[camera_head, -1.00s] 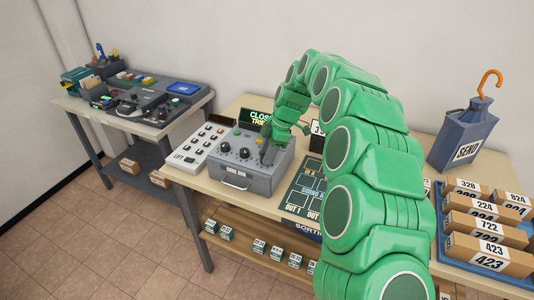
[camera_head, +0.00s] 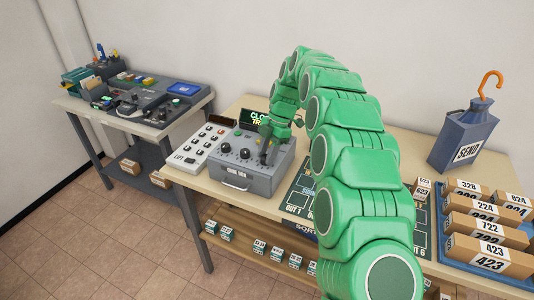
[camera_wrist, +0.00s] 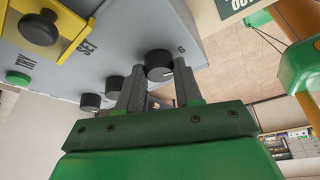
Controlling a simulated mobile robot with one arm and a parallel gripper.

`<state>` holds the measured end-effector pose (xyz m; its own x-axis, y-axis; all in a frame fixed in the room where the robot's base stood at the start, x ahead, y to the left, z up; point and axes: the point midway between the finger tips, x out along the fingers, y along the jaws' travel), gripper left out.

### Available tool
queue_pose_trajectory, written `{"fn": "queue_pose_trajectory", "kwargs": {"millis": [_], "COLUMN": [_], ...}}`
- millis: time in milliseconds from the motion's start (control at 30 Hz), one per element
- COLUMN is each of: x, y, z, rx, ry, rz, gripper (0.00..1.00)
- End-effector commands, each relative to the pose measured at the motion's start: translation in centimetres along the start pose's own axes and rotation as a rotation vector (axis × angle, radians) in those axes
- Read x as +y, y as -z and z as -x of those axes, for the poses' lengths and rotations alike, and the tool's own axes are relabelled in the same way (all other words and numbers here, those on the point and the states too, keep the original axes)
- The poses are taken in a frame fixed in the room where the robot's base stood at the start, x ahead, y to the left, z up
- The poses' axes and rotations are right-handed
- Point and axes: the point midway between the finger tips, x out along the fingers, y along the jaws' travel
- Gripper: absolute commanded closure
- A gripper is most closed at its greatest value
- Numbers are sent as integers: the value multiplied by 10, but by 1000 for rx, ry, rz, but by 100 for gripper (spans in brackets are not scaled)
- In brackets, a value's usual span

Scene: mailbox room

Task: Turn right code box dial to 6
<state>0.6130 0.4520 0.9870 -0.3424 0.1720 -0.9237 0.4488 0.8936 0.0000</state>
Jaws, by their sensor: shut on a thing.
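The grey code box (camera_head: 240,184) sits on the table with black dials on its top. The left dial (camera_head: 225,147) and middle dial (camera_head: 244,153) are clear of my gripper. A white mark shows on the dial's rim. A figure that looks like a 6 (camera_wrist: 181,50) stands beside the dial.
A white keypad panel (camera_head: 202,143) is left of the box, and a dark display (camera_head: 254,117) stands behind it. A dark sorting board (camera_head: 297,199) lies to the right, partly behind my arm. In the wrist view a yellow panel (camera_wrist: 66,27) and green button (camera_wrist: 18,77) show.

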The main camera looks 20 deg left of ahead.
Motion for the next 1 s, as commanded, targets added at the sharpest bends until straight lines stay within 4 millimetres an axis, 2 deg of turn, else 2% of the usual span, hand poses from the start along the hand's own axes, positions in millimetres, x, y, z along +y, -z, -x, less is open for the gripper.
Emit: {"fn": "queue_pose_trajectory", "kwargs": {"millis": [167, 200, 333, 733, 1000], "x": [0, 0, 0, 0, 1], "y": [-2, -2, -1, -1, -1], "z": [0, 0, 0, 2, 22], "rx": [-2, -2, -1, -1, -2], "ry": [-1, -1, -1, -1, -3], "rz": [-3, -3, -2, -2, -2], "gripper": [96, 62, 42, 41, 41]}}
